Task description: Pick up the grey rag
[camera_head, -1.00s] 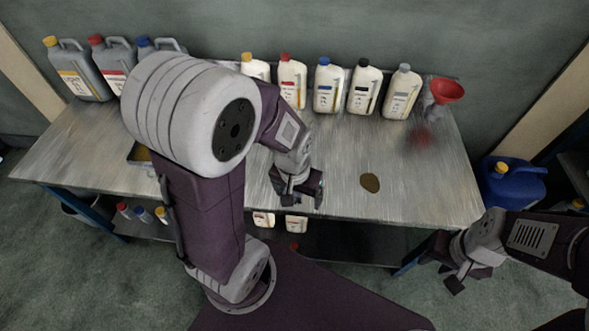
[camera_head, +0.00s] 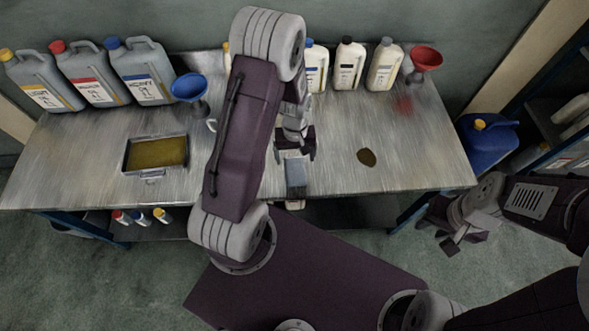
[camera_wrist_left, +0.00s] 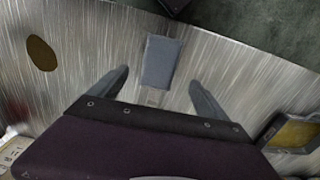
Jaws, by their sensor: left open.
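The grey rag (camera_head: 296,173) is a flat grey-blue rectangle lying on the metal table close to its front edge. In the left wrist view the rag (camera_wrist_left: 161,60) lies ahead of the gap between my fingers. My left gripper (camera_head: 294,154) is open and empty, just behind the rag in the head view. In the left wrist view both fingers of the left gripper (camera_wrist_left: 158,84) are spread wider than the rag. My right gripper (camera_head: 460,238) hangs off the table's right front corner, away from the rag; its jaw gap is unclear.
On the metal table (camera_head: 338,178) there is a dark oil spot (camera_head: 366,157) right of the rag. A tray of brownish liquid (camera_head: 157,153) and a blue funnel (camera_head: 189,88) are left. Jugs, bottles and a red funnel (camera_head: 426,58) line the back. My left arm hides some bottles.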

